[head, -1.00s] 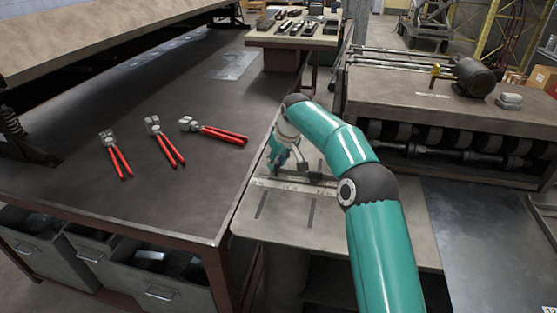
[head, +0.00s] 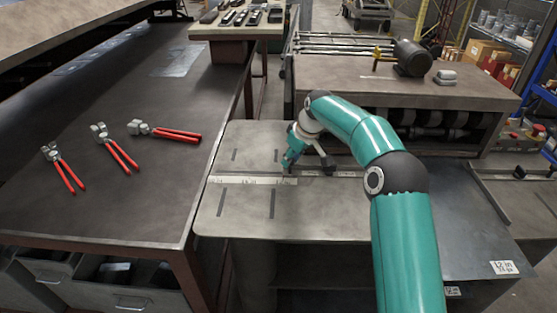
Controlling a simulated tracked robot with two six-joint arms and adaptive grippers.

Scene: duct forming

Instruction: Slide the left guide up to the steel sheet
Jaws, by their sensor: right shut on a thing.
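My right gripper (head: 288,168) is low over the grey side table (head: 237,218), fingers pointing down. It is shut on what looks like the left guide, a low dark piece at the pale ruled strip (head: 240,180); the fingers hide most of it. A dark, smooth sheet-like surface (head: 460,215), perhaps the steel sheet, lies to the right of the gripper, partly behind my arm. I cannot tell whether the guide touches it. My left gripper is not in view.
A brown bench (head: 130,200) at the left carries red-handled pliers (head: 115,150). A roller machine (head: 400,95) with a motor (head: 412,58) stands behind the side table. A back table (head: 225,32) holds small tools. The front of the side table is clear.

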